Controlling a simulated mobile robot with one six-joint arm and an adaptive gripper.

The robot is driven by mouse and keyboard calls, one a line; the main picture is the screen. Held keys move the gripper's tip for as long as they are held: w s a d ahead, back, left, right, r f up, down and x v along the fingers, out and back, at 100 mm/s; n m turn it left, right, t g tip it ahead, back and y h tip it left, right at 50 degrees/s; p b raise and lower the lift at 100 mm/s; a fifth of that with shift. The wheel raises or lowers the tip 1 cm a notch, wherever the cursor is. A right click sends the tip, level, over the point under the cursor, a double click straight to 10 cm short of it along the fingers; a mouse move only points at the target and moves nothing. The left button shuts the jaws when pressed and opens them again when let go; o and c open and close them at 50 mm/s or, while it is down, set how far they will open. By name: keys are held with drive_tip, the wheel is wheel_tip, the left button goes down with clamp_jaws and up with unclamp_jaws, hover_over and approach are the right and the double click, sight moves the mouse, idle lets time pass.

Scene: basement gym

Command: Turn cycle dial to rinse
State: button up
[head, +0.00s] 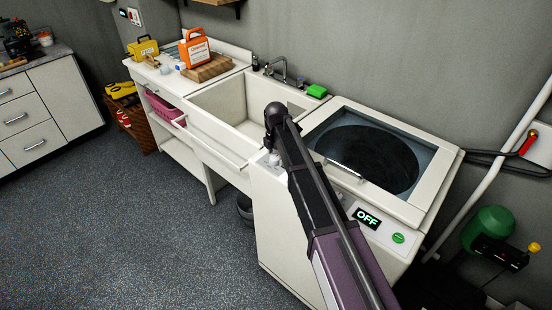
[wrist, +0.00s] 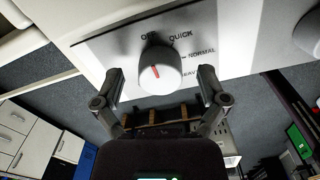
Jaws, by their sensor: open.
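The white cycle dial (wrist: 160,72) sits on the washer's pale control panel (wrist: 105,55) in the wrist view. Its red mark points up, slightly left, toward the OFF label. QUICK, NORMAL and a partly hidden label run clockwise from there; I cannot read a rinse label. My gripper (wrist: 163,86) is open, one finger on each side of the dial's lower part; I cannot tell whether they touch it. In the head view the washer (head: 434,185) has a dark glass lid, and its display (head: 367,218) reads OFF. My arm covers part of the panel.
A green button (head: 398,238) is on the panel's right. A second white knob (wrist: 309,34) shows at the wrist view's right edge. The sink (head: 228,105) adjoins the washer on the left, with a green sponge (head: 317,91) behind. Open floor (head: 140,230) lies to the left.

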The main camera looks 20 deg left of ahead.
drive_tip(key=c, duration=1.1)
drive_tip(key=shift+c, duration=0.2)
